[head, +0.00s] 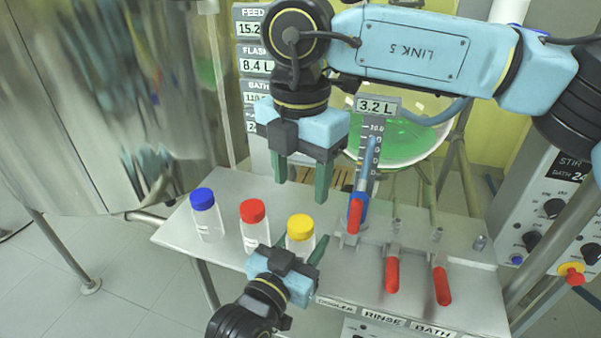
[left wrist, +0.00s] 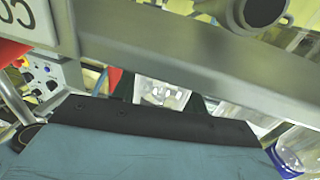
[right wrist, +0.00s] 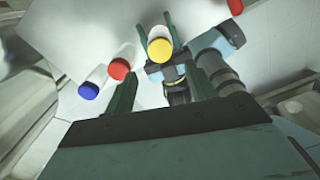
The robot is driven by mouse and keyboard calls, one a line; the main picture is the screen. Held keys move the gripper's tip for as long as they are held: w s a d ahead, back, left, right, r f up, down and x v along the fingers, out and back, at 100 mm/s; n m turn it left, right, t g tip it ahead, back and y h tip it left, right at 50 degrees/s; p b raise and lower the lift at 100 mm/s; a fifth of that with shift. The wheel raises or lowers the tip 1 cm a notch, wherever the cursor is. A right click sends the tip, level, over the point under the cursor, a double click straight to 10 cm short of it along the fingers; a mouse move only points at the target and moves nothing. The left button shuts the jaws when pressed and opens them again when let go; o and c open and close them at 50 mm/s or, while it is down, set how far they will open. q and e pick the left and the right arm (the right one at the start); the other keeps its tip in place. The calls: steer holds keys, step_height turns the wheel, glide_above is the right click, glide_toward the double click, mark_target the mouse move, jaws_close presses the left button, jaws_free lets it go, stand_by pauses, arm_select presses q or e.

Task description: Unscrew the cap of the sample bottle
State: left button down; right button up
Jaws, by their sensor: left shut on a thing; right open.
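Three clear bottles stand in a row on the grey bench: one with a blue cap (head: 202,198), one with a red cap (head: 252,211) and one with a yellow cap (head: 300,226). My left gripper (head: 298,250) is shut around the body of the yellow-capped bottle from the front, below its cap. In the left wrist view the clear bottle body (left wrist: 160,93) shows between the fingers. My right gripper (head: 302,187) is open and empty, pointing down above the yellow cap. In the right wrist view the yellow cap (right wrist: 159,49) lies beyond and between its fingers. The cap sits on the bottle.
Valves with red handles (head: 391,274) stand right of the yellow-capped bottle, one close by. A glass vessel with green liquid (head: 400,142) is behind, with a control panel (head: 560,215) at right. The bench's left end (head: 180,237) is clear.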

mark_target(301, 223)
steer(key=shift+f+m, duration=0.3)
step_height(301, 223, down, 8)
steer(key=shift+r, duration=0.25)
steer(key=shift+c, duration=0.3)
